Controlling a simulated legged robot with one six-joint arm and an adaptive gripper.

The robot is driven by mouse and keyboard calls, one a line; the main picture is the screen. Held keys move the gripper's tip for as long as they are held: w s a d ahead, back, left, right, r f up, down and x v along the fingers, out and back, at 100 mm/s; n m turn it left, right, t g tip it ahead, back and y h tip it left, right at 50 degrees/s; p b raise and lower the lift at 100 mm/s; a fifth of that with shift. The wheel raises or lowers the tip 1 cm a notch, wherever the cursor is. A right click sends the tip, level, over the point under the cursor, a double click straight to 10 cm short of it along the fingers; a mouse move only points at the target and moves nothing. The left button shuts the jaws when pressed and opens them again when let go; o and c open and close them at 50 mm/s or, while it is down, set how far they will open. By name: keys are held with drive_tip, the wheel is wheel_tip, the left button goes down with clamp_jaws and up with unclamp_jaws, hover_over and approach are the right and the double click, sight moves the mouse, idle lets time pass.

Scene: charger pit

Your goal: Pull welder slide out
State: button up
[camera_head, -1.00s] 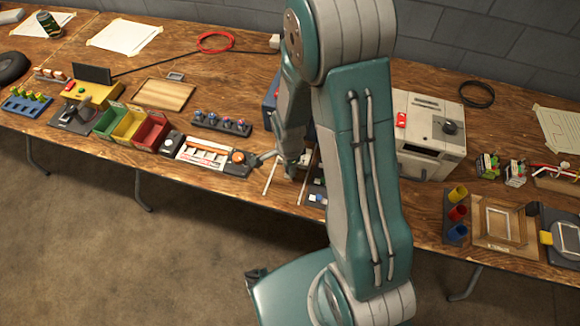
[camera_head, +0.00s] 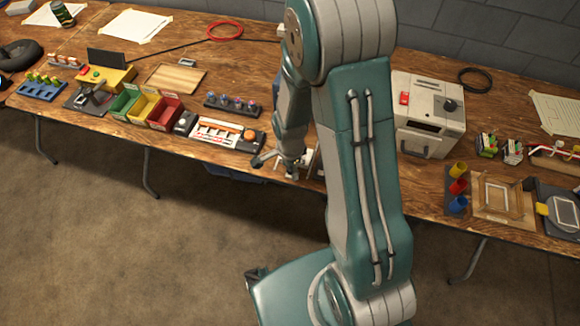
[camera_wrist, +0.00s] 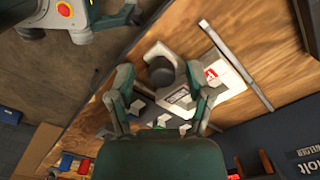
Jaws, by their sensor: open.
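A dark blue box with white lettering ending in "ELDER" (camera_wrist: 290,145) is at the lower right of the wrist view, partly cut off. A pale slide piece (camera_wrist: 222,80) with a red-and-white label and a round black knob (camera_wrist: 161,70) lies in front of it at the table edge. My gripper (camera_wrist: 162,78) is open, its fingers spread on either side of the knob; I cannot tell if they touch it. In the head view my gripper (camera_head: 283,162) is at the table's front edge, and my arm hides most of the welder.
A metal rail (camera_wrist: 236,64) runs beside the slide. Left of my gripper sits a panel with an orange knob (camera_head: 228,132). A pale machine with a red switch (camera_head: 428,112) stands to the right. The floor in front of the table (camera_head: 100,225) is clear.

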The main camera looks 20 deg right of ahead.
drive_tip(key=shift+a, duration=0.1)
drive_tip(key=shift+r, duration=0.1)
wheel_tip(320, 180, up, 12)
idle(0.5)
idle(0.4)
drive_tip(key=s+r+n+t, duration=0.2)
drive_tip(key=s+r+n, duration=0.5)
drive_tip(key=r, duration=0.3)
drive_tip(key=s+r+n+t, duration=0.3)
drive_tip(key=s+r+n, duration=0.4)
drive_tip(key=r+n, duration=0.2)
drive_tip(key=shift+s+r+t, duration=0.2)
drive_tip(key=shift+r+t, duration=0.1)
drive_tip(key=shift+r, duration=0.25)
